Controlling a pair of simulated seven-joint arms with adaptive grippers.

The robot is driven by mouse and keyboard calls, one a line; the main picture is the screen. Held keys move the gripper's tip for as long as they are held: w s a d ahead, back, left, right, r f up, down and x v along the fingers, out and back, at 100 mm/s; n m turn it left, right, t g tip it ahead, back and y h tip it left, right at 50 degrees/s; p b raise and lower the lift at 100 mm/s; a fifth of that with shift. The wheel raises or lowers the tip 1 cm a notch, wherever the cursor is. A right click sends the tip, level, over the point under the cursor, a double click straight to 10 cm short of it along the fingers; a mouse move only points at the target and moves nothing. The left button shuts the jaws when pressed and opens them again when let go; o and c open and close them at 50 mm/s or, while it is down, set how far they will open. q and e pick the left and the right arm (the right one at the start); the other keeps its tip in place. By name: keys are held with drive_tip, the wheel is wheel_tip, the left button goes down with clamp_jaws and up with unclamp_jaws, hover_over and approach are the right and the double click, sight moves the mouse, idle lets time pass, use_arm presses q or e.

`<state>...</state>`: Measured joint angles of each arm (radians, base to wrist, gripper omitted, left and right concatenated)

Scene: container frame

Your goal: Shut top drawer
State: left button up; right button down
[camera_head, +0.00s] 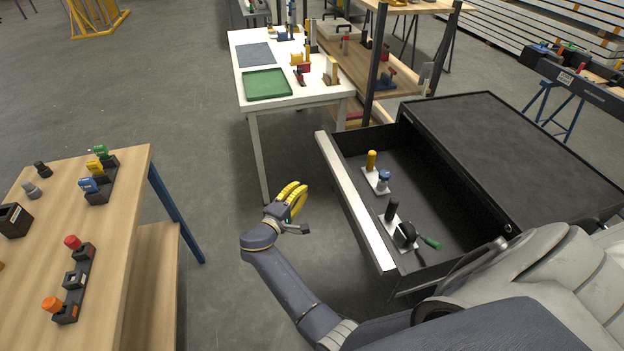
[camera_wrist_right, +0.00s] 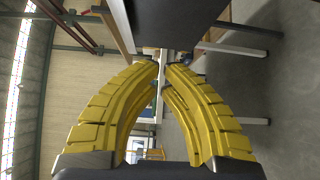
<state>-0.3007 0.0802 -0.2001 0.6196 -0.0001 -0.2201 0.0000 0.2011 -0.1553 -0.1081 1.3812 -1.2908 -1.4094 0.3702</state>
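The top drawer (camera_head: 350,190) of the black cabinet (camera_head: 510,140) is pulled well out to the left in the head view. Its front carries a long pale strip (camera_head: 357,205). My right gripper (camera_head: 299,190), with yellow ribbed fingers, is in front of the drawer, left of the strip and apart from it. In the right wrist view its two fingers (camera_wrist_right: 162,70) curve inward and their tips nearly meet, with nothing held between them. My left gripper is not in view.
Several small tools on pale bases, including a yellow-handled one (camera_head: 371,159), lie inside the drawer. A wooden table (camera_head: 130,190) stands at left. A white table (camera_head: 310,98) with a green tray (camera_head: 267,84) stands behind. Bare floor lies between.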

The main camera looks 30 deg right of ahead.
drive_tip(key=s+d+x, duration=0.1)
drive_tip(key=s+x, duration=0.1)
drive_tip(key=x, duration=1)
drive_tip(key=shift+d, duration=0.3)
drive_tip(key=shift+f, duration=0.1)
drive_tip(key=shift+s+d, duration=0.1)
drive_tip(key=shift+d, duration=0.05)
